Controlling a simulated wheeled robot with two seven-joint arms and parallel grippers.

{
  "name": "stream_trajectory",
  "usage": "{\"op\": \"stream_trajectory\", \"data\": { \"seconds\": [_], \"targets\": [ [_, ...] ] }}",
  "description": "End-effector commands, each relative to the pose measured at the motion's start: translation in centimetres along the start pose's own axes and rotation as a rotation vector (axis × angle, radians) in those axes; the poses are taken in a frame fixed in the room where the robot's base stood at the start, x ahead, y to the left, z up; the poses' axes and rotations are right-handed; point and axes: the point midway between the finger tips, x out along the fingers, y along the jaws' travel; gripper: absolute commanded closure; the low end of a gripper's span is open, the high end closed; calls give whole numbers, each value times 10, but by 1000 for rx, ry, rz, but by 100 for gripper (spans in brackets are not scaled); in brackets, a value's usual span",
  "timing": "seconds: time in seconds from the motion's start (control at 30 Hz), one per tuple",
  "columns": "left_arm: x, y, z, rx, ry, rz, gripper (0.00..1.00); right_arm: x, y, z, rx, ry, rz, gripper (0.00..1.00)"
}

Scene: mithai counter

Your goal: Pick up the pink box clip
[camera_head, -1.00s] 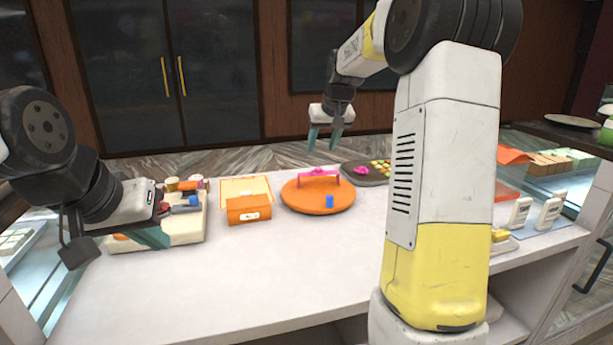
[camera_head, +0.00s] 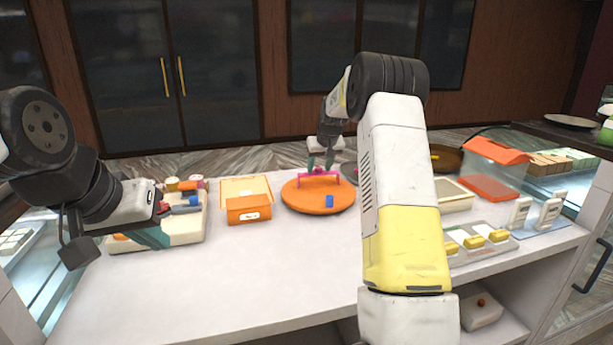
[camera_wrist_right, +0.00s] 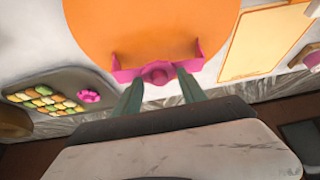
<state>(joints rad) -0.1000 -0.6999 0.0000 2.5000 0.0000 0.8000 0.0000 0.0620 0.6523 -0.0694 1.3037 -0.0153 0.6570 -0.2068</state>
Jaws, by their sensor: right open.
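The pink box clip (camera_head: 319,178), a bracket with a raised middle and upturned ends, rests on the orange round stand (camera_head: 305,200). In the right wrist view the clip (camera_wrist_right: 157,72) lies at the stand's edge. My right gripper (camera_head: 320,164) is open, its teal fingertips just above the clip in the head view. In the right wrist view the open fingers (camera_wrist_right: 158,80) lie either side of the clip's middle knob; whether they touch it I cannot tell. My left gripper (camera_head: 150,238) hangs by the cream board at the left; its opening is unclear.
A blue cylinder (camera_head: 329,201) stands on the orange stand. An orange box (camera_head: 248,210) sits left of it. A sweets tray (camera_wrist_right: 48,98) with a pink flower-like piece (camera_wrist_right: 88,96) lies beside the stand. The front counter (camera_head: 220,285) is clear.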

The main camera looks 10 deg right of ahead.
Motion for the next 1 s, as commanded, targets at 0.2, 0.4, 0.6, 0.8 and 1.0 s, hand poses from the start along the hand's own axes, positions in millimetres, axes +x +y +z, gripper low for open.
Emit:
{"op": "stream_trajectory", "data": {
  "seconds": [0.2, 0.4, 0.6, 0.8, 1.0],
  "targets": [
    [0, 0, 0, 0, 0, 0, 100, 2, 0, 0, 0, 0, 0, 52],
    [0, 0, 0, 0, 0, 0, 100, 2, 0, 0, 0, 0, 0, 85],
    [0, 0, 0, 0, 0, 0, 100, 1, 0, 0, 0, 0, 0, 100],
    [0, 0, 0, 0, 0, 0, 100, 1, 0, 0, 0, 0, 0, 100],
    [0, 0, 0, 0, 0, 0, 100, -8, 0, -6, -1, 2, 0, 100]
  ]
}}
